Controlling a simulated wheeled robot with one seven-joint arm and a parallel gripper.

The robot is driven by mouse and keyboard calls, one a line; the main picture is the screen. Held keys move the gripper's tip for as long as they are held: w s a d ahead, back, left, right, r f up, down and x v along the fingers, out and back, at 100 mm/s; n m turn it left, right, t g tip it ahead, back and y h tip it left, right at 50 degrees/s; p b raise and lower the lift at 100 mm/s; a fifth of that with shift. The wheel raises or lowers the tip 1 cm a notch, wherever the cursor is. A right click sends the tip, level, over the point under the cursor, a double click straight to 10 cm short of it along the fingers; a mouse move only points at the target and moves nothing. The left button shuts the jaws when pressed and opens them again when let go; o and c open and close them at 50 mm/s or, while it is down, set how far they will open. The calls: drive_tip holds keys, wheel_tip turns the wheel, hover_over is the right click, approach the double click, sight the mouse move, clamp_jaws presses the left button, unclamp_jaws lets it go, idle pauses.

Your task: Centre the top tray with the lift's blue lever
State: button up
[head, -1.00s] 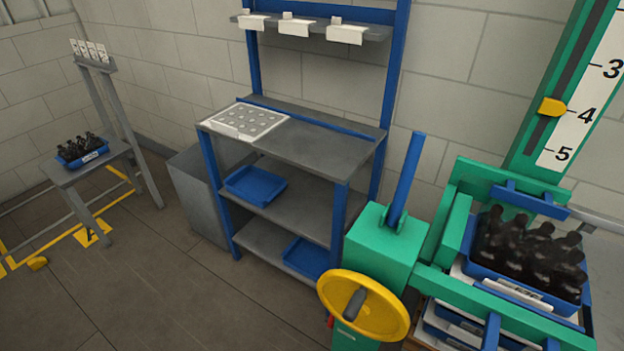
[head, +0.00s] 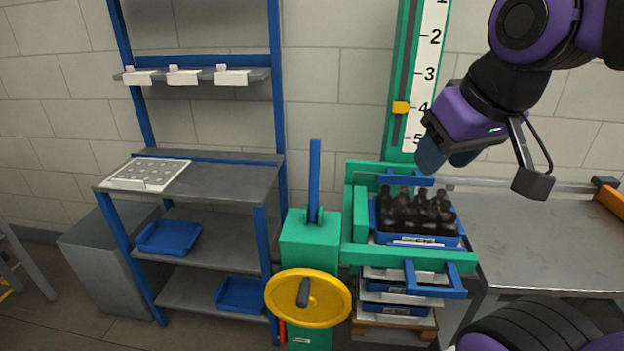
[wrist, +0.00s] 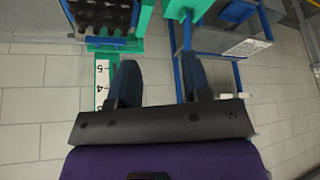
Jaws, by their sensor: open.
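The lift's blue lever (head: 315,185) stands nearly upright on the green housing (head: 310,245). The top tray (head: 425,239) is blue, holds several dark bottles and sits on the stack inside the green frame (head: 410,257), right of the lever. Blue bars of the frame stand behind and in front of the tray. My gripper (head: 447,163) is in the air above and behind the tray, right of the lever and touching neither. In the wrist view my gripper (wrist: 160,80) shows two spread fingers with nothing between them. The tray's bottles (wrist: 105,15) show at the top left there.
A yellow handwheel (head: 307,298) is on the housing's front. A green mast with a numbered scale (head: 424,80) and yellow pointer (head: 401,108) rises behind the tray. A blue-framed shelf (head: 205,185) stands at left, a grey table (head: 550,235) at right.

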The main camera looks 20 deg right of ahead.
drive_tip(key=shift+o, duration=0.9)
drive_tip(key=w+d+f+n+g+h, duration=0.3)
drive_tip(key=w+f+n+g+h, duration=0.1)
drive_tip(key=w+f+n, duration=0.2)
drive_tip(key=n+t+h, duration=0.7)
drive_tip(key=n+t, duration=0.6)
drive_tip(key=n, duration=1)
approach(313, 157)
drive_tip(key=x, duration=1.1)
drive_tip(key=shift+d, duration=0.1)
clamp_jaws()
